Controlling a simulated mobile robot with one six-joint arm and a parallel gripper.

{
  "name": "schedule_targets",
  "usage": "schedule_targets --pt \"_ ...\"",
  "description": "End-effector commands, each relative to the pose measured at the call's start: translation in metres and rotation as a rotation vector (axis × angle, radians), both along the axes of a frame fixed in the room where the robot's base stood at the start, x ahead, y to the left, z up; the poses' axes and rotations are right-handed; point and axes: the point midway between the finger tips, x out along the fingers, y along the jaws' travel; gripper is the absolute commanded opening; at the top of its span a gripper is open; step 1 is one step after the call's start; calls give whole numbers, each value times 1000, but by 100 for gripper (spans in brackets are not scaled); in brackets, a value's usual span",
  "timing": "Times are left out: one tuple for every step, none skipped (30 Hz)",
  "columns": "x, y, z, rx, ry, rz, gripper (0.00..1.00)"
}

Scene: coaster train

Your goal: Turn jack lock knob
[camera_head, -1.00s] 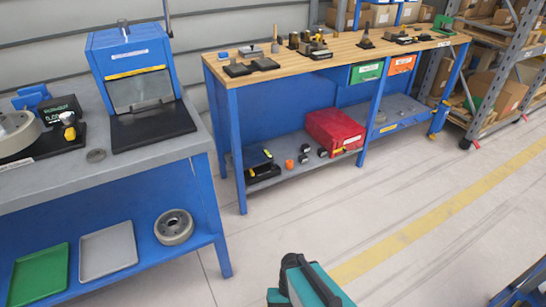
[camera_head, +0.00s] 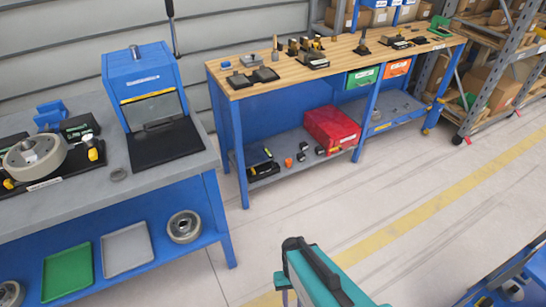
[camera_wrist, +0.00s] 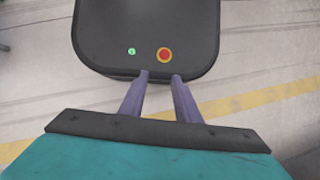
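No part in view can be made out for certain as the jack lock knob. On the left bench, a small yellow-and-black knob (camera_head: 92,150) stands by a round grey metal part (camera_head: 34,154); I cannot tell if it belongs to a jack. My gripper (camera_wrist: 161,76) shows in the wrist view with its two purple fingers apart and nothing between them. It is over the floor, away from both benches. My teal arm (camera_head: 322,277) shows at the bottom of the head view.
The grey-topped left bench (camera_head: 40,212) carries a blue press-like box (camera_head: 140,68). A wooden-topped bench (camera_head: 236,92) holds small tools, with a red box (camera_head: 331,128) on its lower shelf. A shelving rack stands at the right. A blue frame (camera_head: 515,280) is at lower right. The floor between is clear.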

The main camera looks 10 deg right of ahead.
Motion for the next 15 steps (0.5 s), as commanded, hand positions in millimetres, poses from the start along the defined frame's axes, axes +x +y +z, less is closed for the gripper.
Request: schedule_targets --pt "-1 -2 17 -5 -1 5 30" --pt "-2 -3 21 -9 -1 8 30" --pt "-2 -4 27 -14 -3 13 30" --pt "-3 -5 31 -16 -4 16 30" --pt "-3 -6 35 -19 -5 19 30" --pt "-4 -7 41 -23 -6 22 30" --pt "-4 -8 46 -26 -7 26 30" --pt "-5 -8 50 -30 -7 29 30" --pt "-5 -9 56 -34 -8 33 30" --pt "-6 -10 60 -38 -9 36 30" --pt "-6 -11 64 -40 -9 40 30" --pt "-7 -12 68 -44 -10 43 30" --pt "-8 -13 71 -46 -10 45 30" --pt "-8 -13 74 -49 -11 48 30" --pt "-8 -14 77 -50 -12 51 30"
